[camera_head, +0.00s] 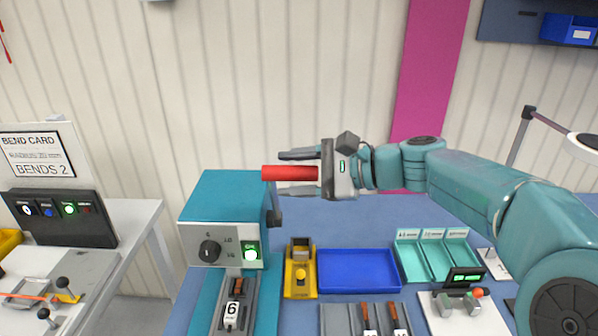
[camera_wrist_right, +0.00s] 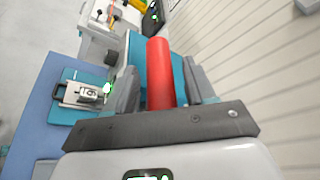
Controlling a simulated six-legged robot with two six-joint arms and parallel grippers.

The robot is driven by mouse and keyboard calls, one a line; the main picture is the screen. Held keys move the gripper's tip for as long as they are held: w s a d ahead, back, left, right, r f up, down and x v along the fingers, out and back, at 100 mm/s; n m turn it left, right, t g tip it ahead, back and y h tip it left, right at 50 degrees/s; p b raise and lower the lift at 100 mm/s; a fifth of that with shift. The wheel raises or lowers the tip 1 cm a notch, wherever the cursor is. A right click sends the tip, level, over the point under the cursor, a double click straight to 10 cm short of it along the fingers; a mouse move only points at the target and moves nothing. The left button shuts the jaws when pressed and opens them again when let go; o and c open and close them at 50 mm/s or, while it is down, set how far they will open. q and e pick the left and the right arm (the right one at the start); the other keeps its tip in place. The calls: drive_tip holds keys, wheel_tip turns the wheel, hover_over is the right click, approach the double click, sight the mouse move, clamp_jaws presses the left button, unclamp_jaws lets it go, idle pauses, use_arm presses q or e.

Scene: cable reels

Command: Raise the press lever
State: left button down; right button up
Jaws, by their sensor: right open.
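The press (camera_head: 222,205) is a teal box with a black knob and a lit green button on its grey front panel. Its lever has a red handle (camera_head: 288,173), which lies level beside the top of the box. A dark link (camera_head: 274,216) shows at the box's right side below the handle. My right gripper (camera_head: 284,164) is open, with its fingers around the handle from the right. In the right wrist view the red handle (camera_wrist_right: 160,78) lies between the two spread fingers, with a gap on each side. My left gripper is not in view.
A numbered block (camera_head: 231,316) sits in the slide before the press. To the right are a yellow fixture (camera_head: 299,275), a blue tray (camera_head: 357,250) and teal bins (camera_head: 437,275). A bending station (camera_head: 60,220) stands at the left.

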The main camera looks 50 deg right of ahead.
drive_tip(key=b+v, duration=0.3)
drive_tip(key=v, duration=1.3)
drive_tip(key=shift+s+b, duration=0.2)
drive_tip(key=shift+b, duration=0.1)
drive_tip(key=shift+r, duration=0.15)
